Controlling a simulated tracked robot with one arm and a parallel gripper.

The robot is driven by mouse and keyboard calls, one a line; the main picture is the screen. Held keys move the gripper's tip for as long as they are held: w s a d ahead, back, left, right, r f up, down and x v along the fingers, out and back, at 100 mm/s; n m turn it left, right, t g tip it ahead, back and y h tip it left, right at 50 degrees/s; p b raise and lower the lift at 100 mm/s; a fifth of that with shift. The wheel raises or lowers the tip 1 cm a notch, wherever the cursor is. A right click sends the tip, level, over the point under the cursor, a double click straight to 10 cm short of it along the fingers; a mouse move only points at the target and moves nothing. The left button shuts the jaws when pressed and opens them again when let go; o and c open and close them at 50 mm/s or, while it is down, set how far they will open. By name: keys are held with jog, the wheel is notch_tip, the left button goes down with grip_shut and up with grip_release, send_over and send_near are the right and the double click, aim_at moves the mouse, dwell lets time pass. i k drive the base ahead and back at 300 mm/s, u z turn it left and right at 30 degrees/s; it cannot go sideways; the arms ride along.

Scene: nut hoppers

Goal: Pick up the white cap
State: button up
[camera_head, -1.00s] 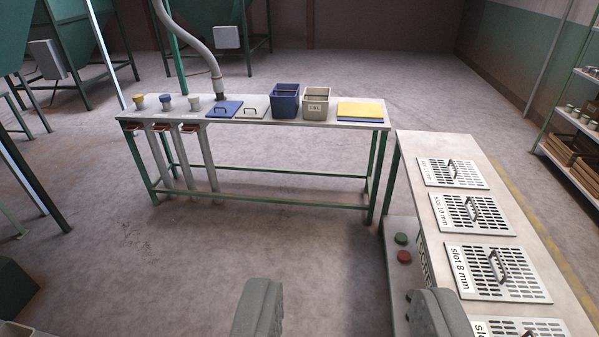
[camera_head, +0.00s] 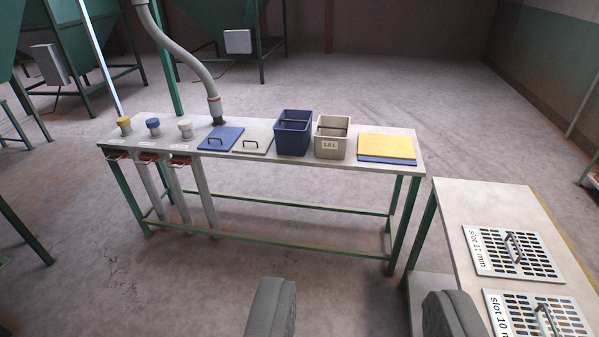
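The white cap (camera_head: 185,124) sits on top of a short pipe at the left part of the far table (camera_head: 300,175). A blue cap (camera_head: 152,123) and a yellow cap (camera_head: 123,121) stand to its left in the same row. My gripper (camera_head: 355,312) shows at the bottom of the view as two grey fingers with a wide gap. It is open and empty, with only floor between the fingers. It is well short of the table and to the right of the white cap.
A grey hose (camera_head: 190,62) comes down behind the white cap. Blue and white handled lids (camera_head: 220,138), a blue bin (camera_head: 293,133), a beige bin (camera_head: 331,138) and a yellow sheet (camera_head: 387,146) share the table. A bench with slotted screens (camera_head: 511,251) stands at right. Floor before the table is clear.

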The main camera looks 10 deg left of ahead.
aim_at(183, 125)
jog(key=u, duration=0.15)
jog(key=i, duration=1.3)
jog(key=u, duration=0.5)
jog(key=i, duration=1.4)
jog(key=u, duration=0.65)
jog(key=i, duration=1.2)
jog(key=u, duration=0.3)
